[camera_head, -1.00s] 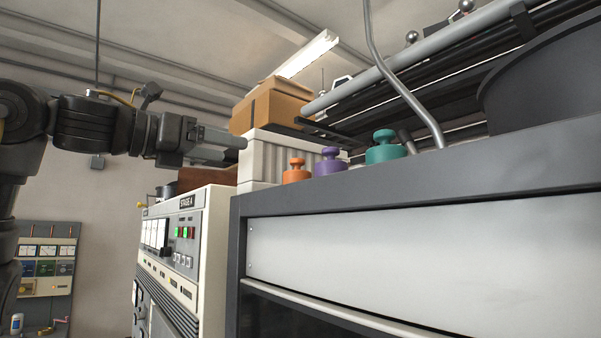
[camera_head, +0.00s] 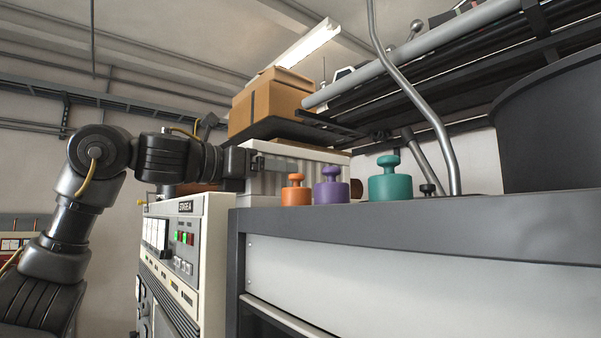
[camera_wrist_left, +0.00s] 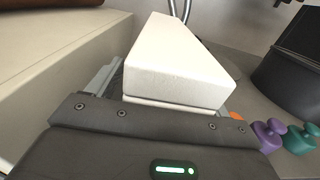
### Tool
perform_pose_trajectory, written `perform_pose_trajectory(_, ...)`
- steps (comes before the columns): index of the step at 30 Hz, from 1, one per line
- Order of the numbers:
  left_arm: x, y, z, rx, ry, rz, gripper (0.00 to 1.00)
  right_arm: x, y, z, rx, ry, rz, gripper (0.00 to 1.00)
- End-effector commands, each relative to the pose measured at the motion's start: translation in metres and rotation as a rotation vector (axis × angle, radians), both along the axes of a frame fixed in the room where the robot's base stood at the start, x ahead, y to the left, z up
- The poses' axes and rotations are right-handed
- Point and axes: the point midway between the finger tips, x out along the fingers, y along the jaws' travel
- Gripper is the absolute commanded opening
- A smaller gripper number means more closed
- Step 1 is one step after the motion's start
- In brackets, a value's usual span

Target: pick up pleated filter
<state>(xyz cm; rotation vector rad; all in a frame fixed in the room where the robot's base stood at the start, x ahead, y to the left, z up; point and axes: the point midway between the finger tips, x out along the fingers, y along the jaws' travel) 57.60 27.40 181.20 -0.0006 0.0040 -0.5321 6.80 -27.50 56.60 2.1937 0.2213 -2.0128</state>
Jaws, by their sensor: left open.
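The pleated filter (camera_head: 322,157) is a white block with a ribbed side, standing on top of the grey cabinet behind the coloured weights in the head view. In the left wrist view the filter (camera_wrist_left: 178,62) shows as a plain white block right in front of my palm. My left gripper (camera_head: 284,164) is open, level with the filter, and a grey finger overlaps its near side in the head view. In the wrist view one finger shows left of the filter; the other is hidden, and contact cannot be told. My right gripper is not in view.
Orange (camera_head: 296,190), purple (camera_head: 331,187) and teal (camera_head: 390,180) knobbed weights stand near the cabinet edge (camera_head: 420,220). A cardboard box (camera_head: 272,103) sits above and behind. A dark drum (camera_head: 550,130) and a bent metal pipe (camera_head: 425,100) are to the right.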

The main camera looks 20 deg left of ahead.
Motion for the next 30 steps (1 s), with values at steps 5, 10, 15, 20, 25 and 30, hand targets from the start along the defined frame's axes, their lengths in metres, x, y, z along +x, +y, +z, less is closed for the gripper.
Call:
perform_pose_trajectory(5,0.0006,-0.0006,-0.0002,0.0,-0.002,0.0,0.8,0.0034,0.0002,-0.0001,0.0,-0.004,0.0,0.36)
perform_pose_trajectory(10,0.0004,-0.0001,-0.0002,0.0,-0.002,0.001,0.66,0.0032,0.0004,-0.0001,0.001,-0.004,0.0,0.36)
perform_pose_trajectory(15,0.0006,-0.0004,-0.0002,0.0,-0.001,0.0,0.43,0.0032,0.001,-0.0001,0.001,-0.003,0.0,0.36)
perform_pose_trajectory(20,0.0005,-0.0007,0.0002,-0.001,-0.002,0.0,0.26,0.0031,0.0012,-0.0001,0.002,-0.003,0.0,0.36)
perform_pose_trajectory(25,0.0007,-0.0009,0.0001,-0.001,-0.001,0.0,0.26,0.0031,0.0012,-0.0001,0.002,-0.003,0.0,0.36)
perform_pose_trajectory(30,0.0007,-0.0011,0.0048,-0.001,-0.001,-0.001,0.26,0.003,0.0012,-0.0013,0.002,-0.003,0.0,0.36)
